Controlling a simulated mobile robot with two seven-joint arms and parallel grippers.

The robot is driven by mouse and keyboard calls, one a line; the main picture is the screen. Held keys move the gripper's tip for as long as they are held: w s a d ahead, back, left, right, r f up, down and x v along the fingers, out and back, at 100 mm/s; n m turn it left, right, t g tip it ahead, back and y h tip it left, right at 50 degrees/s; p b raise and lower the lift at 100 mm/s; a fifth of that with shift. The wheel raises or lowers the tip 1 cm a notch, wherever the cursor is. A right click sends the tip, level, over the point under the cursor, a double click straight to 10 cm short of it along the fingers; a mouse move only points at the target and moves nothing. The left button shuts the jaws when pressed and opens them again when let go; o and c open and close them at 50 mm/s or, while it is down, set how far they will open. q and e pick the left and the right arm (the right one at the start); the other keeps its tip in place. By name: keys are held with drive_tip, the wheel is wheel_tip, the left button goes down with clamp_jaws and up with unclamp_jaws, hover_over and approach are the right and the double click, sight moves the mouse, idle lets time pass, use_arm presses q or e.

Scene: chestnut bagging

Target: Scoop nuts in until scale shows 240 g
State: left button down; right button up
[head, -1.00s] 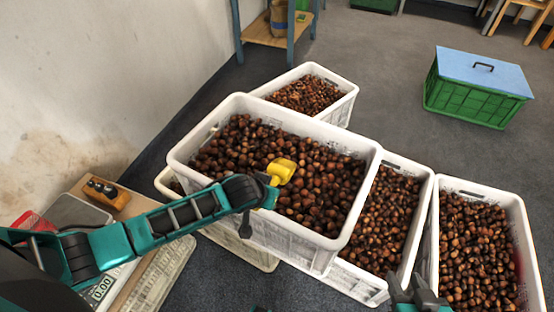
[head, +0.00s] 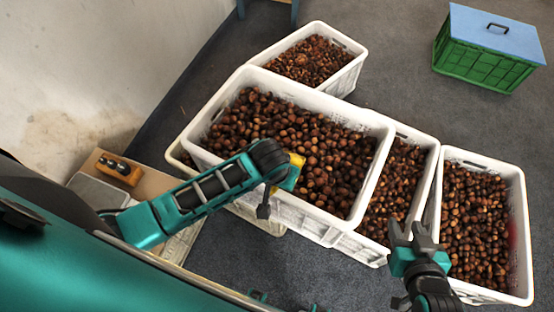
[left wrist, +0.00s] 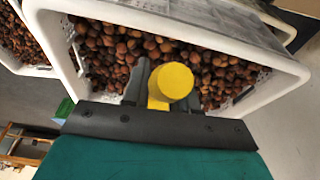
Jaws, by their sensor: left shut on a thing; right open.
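The yellow scoop (head: 297,168) is in my left gripper (head: 280,180), over the near side of the top white crate (head: 395,130) of brown nuts. In the left wrist view my left gripper (left wrist: 152,88) is shut on the scoop's yellow handle (left wrist: 174,82), with nuts beyond it. The scoop's bowl is mostly hidden, so I cannot tell whether it holds nuts. My right gripper (head: 412,238) is open and empty, in front of the right-hand crates. The scale (head: 97,193) is partly visible on the wooden bench at left; its readout is hidden behind my arm.
Other nut-filled white crates stand behind (head: 355,47), beneath and at the right (head: 520,200). A green crate with a blue lid (head: 497,32) stands at the back right. A wooden block with dark round tops (head: 119,170) sits on the bench. A wall bounds the left.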

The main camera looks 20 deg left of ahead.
use_arm(q)
drive_tip(key=shift+s+r, duration=0.25)
drive_tip(key=shift+r, duration=0.1)
drive_tip(key=shift+f+g, duration=0.1)
drive_tip(key=shift+g, duration=0.2)
use_arm(e)
drive_tip(key=shift+w+a+r, duration=0.15)
drive_tip(key=shift+a+r, duration=0.2)
